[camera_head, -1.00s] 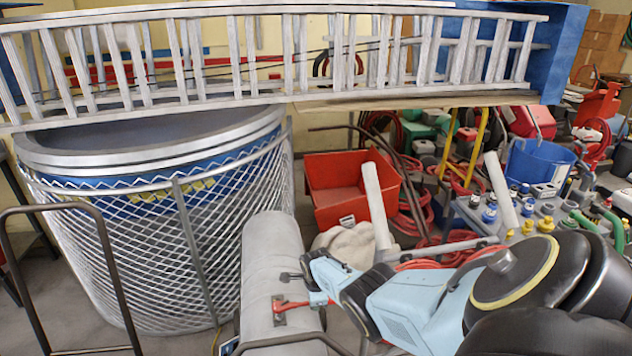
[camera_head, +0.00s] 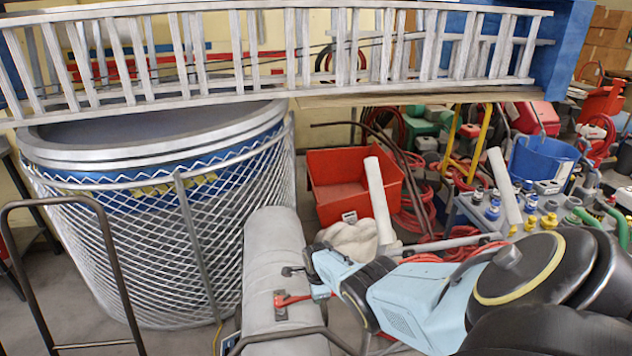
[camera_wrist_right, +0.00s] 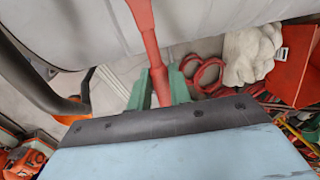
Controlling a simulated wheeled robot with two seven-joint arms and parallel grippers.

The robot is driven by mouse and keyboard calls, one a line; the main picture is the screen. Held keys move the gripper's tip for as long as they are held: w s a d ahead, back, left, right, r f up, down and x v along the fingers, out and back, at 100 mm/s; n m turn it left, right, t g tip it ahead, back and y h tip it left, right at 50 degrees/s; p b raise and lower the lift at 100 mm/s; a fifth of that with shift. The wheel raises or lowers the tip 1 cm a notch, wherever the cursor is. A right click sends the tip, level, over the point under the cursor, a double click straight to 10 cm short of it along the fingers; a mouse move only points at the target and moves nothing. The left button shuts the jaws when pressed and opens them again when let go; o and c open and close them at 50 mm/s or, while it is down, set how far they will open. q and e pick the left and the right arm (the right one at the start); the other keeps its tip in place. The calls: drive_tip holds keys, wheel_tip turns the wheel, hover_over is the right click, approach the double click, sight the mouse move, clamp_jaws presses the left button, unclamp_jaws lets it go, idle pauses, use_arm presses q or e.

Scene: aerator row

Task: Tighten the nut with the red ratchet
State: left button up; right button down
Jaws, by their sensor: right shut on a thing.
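The red ratchet (camera_head: 292,299) lies across the top of a grey cylinder (camera_head: 272,250) in the head view. Its head end meets a small dark block (camera_head: 280,306) on the cylinder. I cannot make out the nut. My right gripper (camera_head: 319,289) is shut on the ratchet's handle, to the right of the block. In the right wrist view the red handle (camera_wrist_right: 147,40) runs between the green fingers of my right gripper (camera_wrist_right: 160,85) and on up over the grey cylinder (camera_wrist_right: 80,28). The ratchet's head is out of that view. My left gripper is not in view.
A large mesh-sided drum (camera_head: 150,240) stands left of the cylinder. A ladder (camera_head: 270,55) spans the back. A red bin (camera_head: 340,185), pale gloves (camera_head: 350,238) and a blue bucket (camera_head: 541,160) lie beyond my right arm. A dark bent rail (camera_head: 290,332) passes in front of the cylinder.

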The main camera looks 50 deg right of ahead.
use_arm(q)
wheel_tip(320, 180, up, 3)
drive_tip(key=shift+p, duration=0.9)
use_arm(e)
drive_tip(key=s+a+m, duration=0.1)
drive_tip(key=s+m, duration=0.1)
drive_tip(key=shift+a+m, duration=0.3)
drive_tip(key=shift+a, duration=0.05)
use_arm(q)
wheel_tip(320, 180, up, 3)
drive_tip(key=p, duration=0.2)
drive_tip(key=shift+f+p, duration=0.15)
drive_tip(key=shift+p, duration=0.2)
use_arm(e)
drive_tip(key=a+m, duration=0.1)
drive_tip(key=s+a+m, duration=0.1)
drive_tip(key=a+m+g, duration=0.1)
drive_tip(key=m, duration=0.1)
drive_tip(key=shift+s+a+h, duration=0.3)
drive_tip(key=shift+s+h, duration=0.1)
